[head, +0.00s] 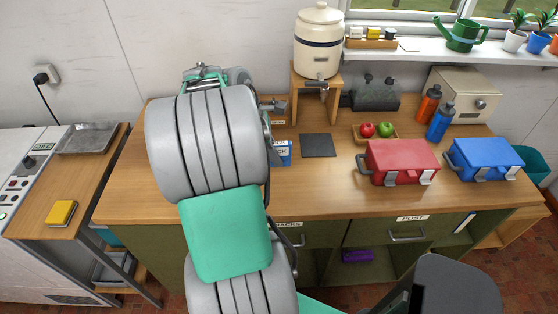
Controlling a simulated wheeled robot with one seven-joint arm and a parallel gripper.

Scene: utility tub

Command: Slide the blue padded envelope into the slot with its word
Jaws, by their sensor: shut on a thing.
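A blue item with a white label (282,153), likely the blue padded envelope, shows just right of my arm's large grey link. Only the label's end, which looks like "CK", is readable; the rest is behind my arm. My gripper (274,106) is mostly hidden behind that link, with a grey part showing above the blue item. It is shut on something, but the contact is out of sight.
On the counter (330,190) are a dark square mat (318,145), a fruit tray (375,137), a red box (400,162), a blue box (484,159) and bottles (440,122). A crock (318,45) stands on a wooden stand. Bare counter lies in front of the mat.

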